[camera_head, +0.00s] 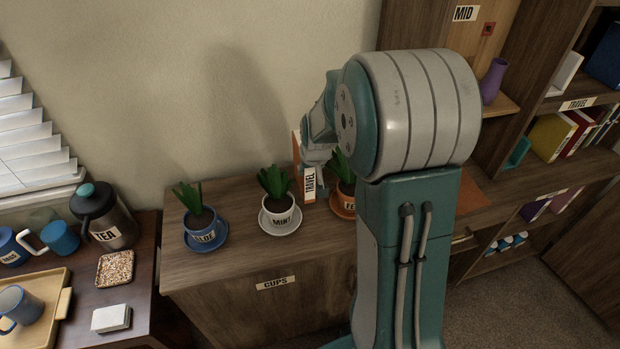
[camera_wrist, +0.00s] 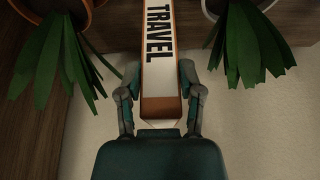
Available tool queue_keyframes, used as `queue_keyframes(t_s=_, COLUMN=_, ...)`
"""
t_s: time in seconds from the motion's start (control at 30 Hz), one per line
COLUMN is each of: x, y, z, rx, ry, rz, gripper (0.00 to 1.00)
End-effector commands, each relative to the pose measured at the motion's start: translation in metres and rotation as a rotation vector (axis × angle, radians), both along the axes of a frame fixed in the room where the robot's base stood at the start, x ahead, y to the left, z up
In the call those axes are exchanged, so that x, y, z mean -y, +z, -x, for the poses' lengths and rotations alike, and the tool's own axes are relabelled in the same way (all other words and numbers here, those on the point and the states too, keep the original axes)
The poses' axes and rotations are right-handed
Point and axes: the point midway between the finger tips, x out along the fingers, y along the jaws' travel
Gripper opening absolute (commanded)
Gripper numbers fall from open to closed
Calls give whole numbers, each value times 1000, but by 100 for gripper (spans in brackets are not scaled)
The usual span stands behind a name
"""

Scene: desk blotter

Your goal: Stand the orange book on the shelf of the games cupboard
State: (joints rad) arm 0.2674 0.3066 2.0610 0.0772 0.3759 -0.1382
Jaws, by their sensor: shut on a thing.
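The orange book (camera_head: 297,155) stands upright at the back of the low wooden cupboard, between the white-potted and orange-potted plants. Its white spine label reads TRAVEL. My gripper (camera_head: 318,152) is at its upper part, partly hidden by my arm. In the wrist view, my gripper (camera_wrist: 159,85) has a finger on either side of the book (camera_wrist: 160,105) and is shut on it. Whether the book's foot touches the cupboard top is unclear. No label naming the games cupboard is readable; a tall shelf unit (camera_head: 528,42) stands at the right.
Plants in a blue pot (camera_head: 200,228), a white pot (camera_head: 279,215) and an orange pot (camera_head: 347,198) line the CUPS cupboard top (camera_head: 235,265). The tall unit has a TRAVEL shelf label (camera_head: 577,104), books (camera_head: 553,135) and a purple vase (camera_head: 493,80).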

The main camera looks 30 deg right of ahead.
Motion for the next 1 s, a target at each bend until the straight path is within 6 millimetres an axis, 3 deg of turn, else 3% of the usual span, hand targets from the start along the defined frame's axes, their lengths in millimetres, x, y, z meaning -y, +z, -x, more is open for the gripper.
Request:
queue_keyframes(t_s=0.2, x=0, y=-32, z=0, rx=-2, ry=0, rz=0, gripper=0)
queue_keyframes(t_s=0.47, x=0, y=-36, z=0, rx=0, ry=0, rz=0, gripper=0)
queue_keyframes(t_s=0.5, x=0, y=-37, z=1, rx=-2, ry=0, rz=0, gripper=61)
queue_keyframes(t_s=0.57, x=0, y=-36, z=0, rx=-2, ry=0, rz=0, gripper=82)
queue_keyframes(t_s=1.0, x=0, y=-33, z=1, rx=-1, ry=0, rz=0, gripper=82)
